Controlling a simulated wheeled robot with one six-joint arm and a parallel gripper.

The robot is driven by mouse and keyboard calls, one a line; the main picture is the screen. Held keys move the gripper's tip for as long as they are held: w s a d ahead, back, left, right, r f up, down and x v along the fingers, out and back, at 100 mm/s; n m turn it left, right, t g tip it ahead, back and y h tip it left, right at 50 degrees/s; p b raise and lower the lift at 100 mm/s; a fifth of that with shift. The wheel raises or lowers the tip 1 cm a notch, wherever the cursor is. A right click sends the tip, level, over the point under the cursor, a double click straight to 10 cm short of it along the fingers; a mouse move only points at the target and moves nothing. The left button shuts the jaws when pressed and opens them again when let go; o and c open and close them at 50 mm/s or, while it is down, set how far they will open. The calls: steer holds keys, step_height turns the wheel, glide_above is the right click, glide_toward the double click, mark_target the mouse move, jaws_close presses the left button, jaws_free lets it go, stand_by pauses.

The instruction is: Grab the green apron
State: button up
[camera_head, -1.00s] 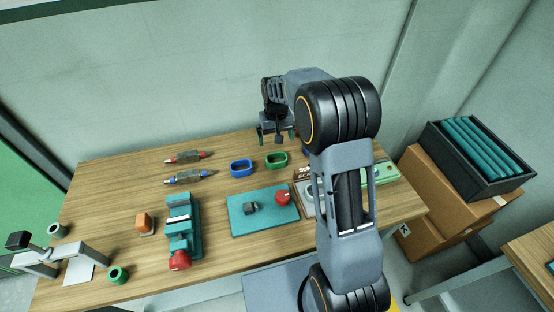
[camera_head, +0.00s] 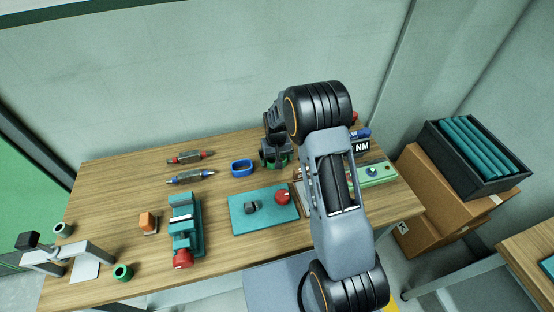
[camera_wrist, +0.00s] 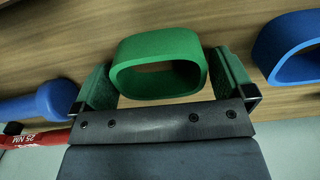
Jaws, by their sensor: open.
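A green oval ring-shaped piece (camera_wrist: 155,48) lies on the wooden table; it is the only green piece near the gripper, and no cloth apron shows. In the wrist view it sits between the two fingers of my gripper (camera_wrist: 160,62), which are open, with narrow gaps on either side. In the head view my gripper (camera_head: 274,157) is low over the table, right of a blue oval ring (camera_head: 242,168), and mostly hides the green ring. The blue ring also shows at the right of the wrist view (camera_wrist: 292,48).
A teal mat (camera_head: 240,218) with a red knob (camera_head: 281,197), a teal vise (camera_head: 180,215) and two screwdriver-like tools (camera_head: 190,176) lie on the table (camera_head: 110,205). A red tool marked NM (camera_wrist: 38,139) is at the wrist view's left. A black crate (camera_head: 490,185) stands on boxes at right.

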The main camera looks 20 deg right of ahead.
steer(key=shift+c, duration=0.2)
steer(key=c, duration=0.7)
steer(key=shift+c, duration=0.2)
